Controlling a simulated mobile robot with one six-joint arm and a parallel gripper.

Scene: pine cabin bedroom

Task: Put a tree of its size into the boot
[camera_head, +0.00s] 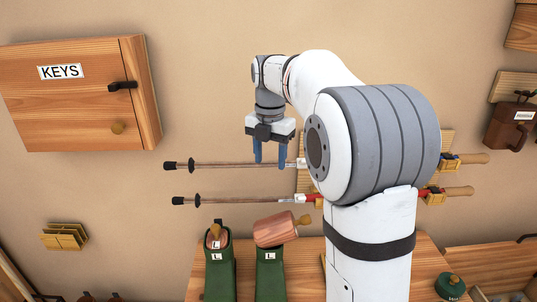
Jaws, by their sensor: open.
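Two green boots stand side by side on a wooden surface (425,262) at the bottom. The left boot (215,281) and the right boot (270,283) each carry a white L label. A wooden boot tree (215,236) with a knob and its own label sits upright in the left boot's top. A thicker reddish boot tree (273,230) lies tilted at the right boot's top, its knob to the right; I cannot tell whether it rests on the boot or behind it. My gripper (270,155) is open and empty, pointing down above the boots.
Two ski poles (230,165) (240,200) hang horizontally on the wall behind my gripper and arm. A KEYS cabinet (75,105) is at upper left. A small wooden holder (65,236) is at lower left. A green knobbed object (450,287) stands at lower right.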

